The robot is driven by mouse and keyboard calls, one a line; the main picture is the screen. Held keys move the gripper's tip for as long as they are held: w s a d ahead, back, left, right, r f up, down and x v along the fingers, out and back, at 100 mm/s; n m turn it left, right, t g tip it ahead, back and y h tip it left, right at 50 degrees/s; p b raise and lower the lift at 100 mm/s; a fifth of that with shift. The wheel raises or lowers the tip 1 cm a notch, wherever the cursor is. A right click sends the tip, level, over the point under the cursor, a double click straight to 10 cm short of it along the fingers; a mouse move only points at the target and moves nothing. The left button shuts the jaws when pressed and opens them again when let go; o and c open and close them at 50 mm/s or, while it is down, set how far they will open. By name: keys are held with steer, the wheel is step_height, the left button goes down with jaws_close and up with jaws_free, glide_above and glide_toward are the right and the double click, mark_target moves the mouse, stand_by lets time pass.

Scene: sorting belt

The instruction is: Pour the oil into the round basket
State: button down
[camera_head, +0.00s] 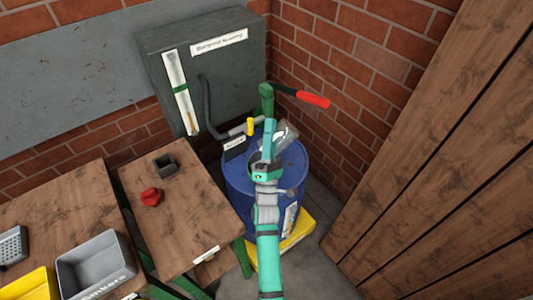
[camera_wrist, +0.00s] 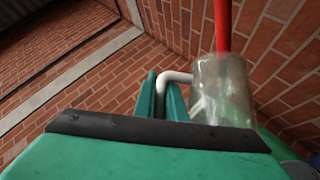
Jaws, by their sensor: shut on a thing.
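A clear jug (camera_head: 286,134) shows behind my gripper (camera_head: 269,135) in the head view, over the top of the blue drum (camera_head: 236,190). In the wrist view, my gripper (camera_wrist: 166,98) is shut on the pale bent handle of the clear jug (camera_wrist: 228,90). The jug looks transparent, and I cannot tell how much oil is in it. My gripper hides part of the jug in the head view. I see no round basket that I can make out in either view.
A green pump with a red handle (camera_head: 313,99) rises by the drum, close to the jug. A grey cabinet (camera_head: 205,65) stands behind. A plank wall is at right.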

steer(key=shift+s+a+r+y, duration=0.15)
steer(key=shift+a+y, duration=0.15)
steer(key=shift+a, duration=0.3)
steer(key=shift+s+a+r+b, duration=0.15)
steer(key=shift+r+b, duration=0.15)
steer(key=shift+b, duration=0.3)
steer(key=shift+a, duration=0.1)
steer(key=shift+a+f+m, duration=0.3)
steer(key=shift+a+f, duration=0.15)
steer(key=shift+f, duration=0.2)
steer(key=shift+f+m+g+h, duration=0.15)
steer(key=shift+m+g+h, duration=0.3)
steer(key=shift+m, duration=0.25)
steer(key=shift+h, duration=0.25)
